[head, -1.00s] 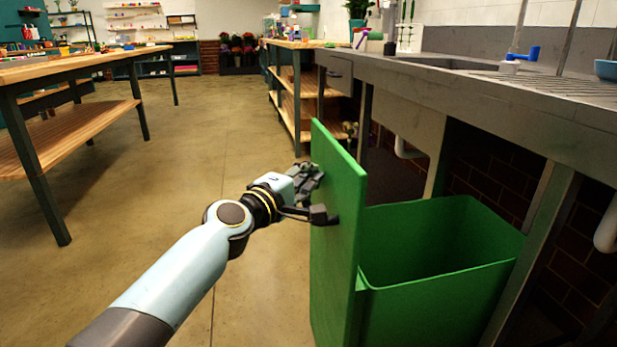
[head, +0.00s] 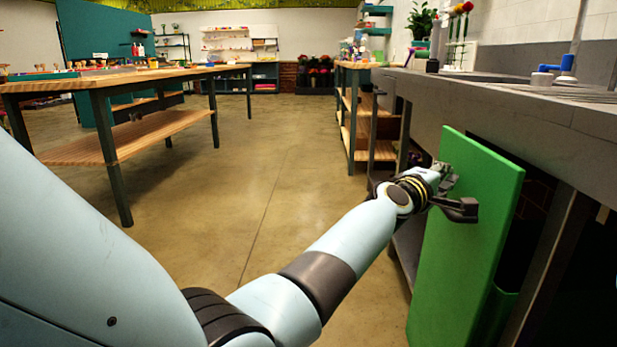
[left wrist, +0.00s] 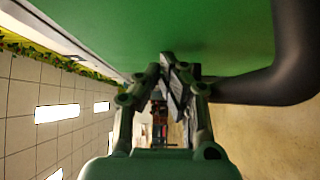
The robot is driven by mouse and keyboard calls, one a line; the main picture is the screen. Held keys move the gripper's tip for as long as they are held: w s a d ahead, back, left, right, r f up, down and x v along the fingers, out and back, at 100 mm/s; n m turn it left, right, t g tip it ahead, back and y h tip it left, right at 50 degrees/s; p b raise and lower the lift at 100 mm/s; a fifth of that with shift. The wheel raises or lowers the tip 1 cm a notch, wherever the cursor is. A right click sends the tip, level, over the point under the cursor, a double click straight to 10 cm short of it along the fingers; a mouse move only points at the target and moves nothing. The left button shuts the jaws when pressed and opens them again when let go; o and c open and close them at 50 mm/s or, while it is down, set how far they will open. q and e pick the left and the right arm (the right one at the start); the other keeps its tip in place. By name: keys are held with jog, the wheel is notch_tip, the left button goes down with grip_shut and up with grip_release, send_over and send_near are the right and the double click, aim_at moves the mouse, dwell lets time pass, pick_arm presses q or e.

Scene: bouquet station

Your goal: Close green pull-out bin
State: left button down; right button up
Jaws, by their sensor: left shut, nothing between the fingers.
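The green pull-out bin shows its upright front panel (head: 470,230) at the right of the head view, under the grey counter. Most of the bin behind the panel is hidden; only a small dark green part shows at its lower right edge. My left gripper (head: 455,190) is at the outer face of the panel, near its upper part. In the left wrist view the fingers of my left gripper (left wrist: 167,75) are together and empty, close against the green panel (left wrist: 200,30). A dark curved bar, likely the handle (left wrist: 285,60), is beside the fingers. My right gripper is not in view.
The grey sink counter (head: 480,105) runs along the right, with a blue-handled tap (head: 560,68) on it. A wooden table (head: 120,78) stands at the left. Open floor (head: 240,180) lies between them.

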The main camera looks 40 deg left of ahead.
aim_at(460, 173)
pick_arm(q)
jog(key=shift+w+d, duration=0.45)
jog(key=shift+d, duration=0.2)
jog(key=shift+w+d, duration=0.45)
jog(key=shift+d, duration=0.15)
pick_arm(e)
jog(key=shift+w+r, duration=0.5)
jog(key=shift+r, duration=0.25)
pick_arm(q)
jog(key=shift+r, duration=0.2)
